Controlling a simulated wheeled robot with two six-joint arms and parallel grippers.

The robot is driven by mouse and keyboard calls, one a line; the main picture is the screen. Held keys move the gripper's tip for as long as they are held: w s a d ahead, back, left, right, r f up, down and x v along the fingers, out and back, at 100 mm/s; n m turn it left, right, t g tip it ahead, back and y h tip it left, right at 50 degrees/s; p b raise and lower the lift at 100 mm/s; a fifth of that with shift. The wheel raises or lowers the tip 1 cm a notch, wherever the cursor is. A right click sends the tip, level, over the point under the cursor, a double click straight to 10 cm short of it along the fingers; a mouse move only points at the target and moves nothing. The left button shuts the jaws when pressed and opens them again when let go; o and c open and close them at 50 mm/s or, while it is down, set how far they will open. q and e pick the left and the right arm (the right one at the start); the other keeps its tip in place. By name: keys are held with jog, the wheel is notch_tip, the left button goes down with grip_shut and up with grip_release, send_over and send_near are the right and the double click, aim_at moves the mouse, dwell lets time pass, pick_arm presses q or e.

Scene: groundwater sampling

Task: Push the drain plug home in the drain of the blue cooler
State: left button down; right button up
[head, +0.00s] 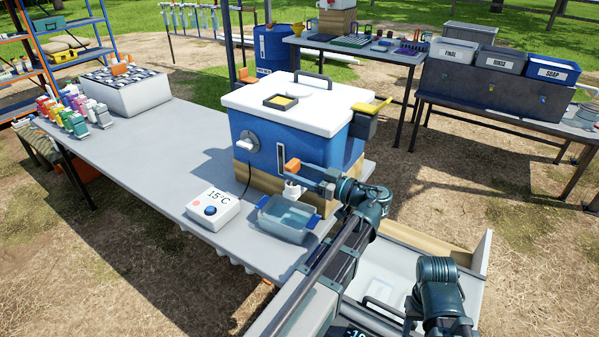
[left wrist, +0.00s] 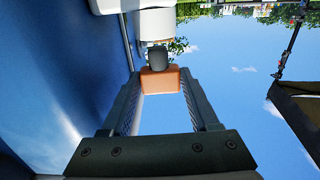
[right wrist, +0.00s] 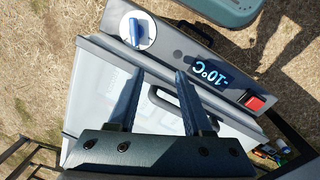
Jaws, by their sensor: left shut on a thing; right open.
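The blue cooler (head: 262,137) has a white lid and stands on a wooden base on the grey table. A white drain (head: 292,190) sticks out low on its front, and the drain (left wrist: 155,22) also shows in the left wrist view. My left gripper (head: 306,173) is shut on the orange drain plug (head: 292,166), just above the drain. In the left wrist view, the plug's dark stopper end (left wrist: 158,58) points at the drain and overlaps its edge; I cannot tell how far it is in.
A clear blue-handled tray (head: 287,220) sits below the drain. A 15°C control box (head: 213,208) is to its left, wired to the cooler. The table's middle left (head: 170,140) is clear.

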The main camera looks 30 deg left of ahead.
pick_arm(q)
jog(key=shift+f+b, duration=1.65)
pick_arm(e)
jog(key=shift+f, duration=1.65)
pick_arm(q)
jog(key=shift+c, duration=0.3)
grip_release()
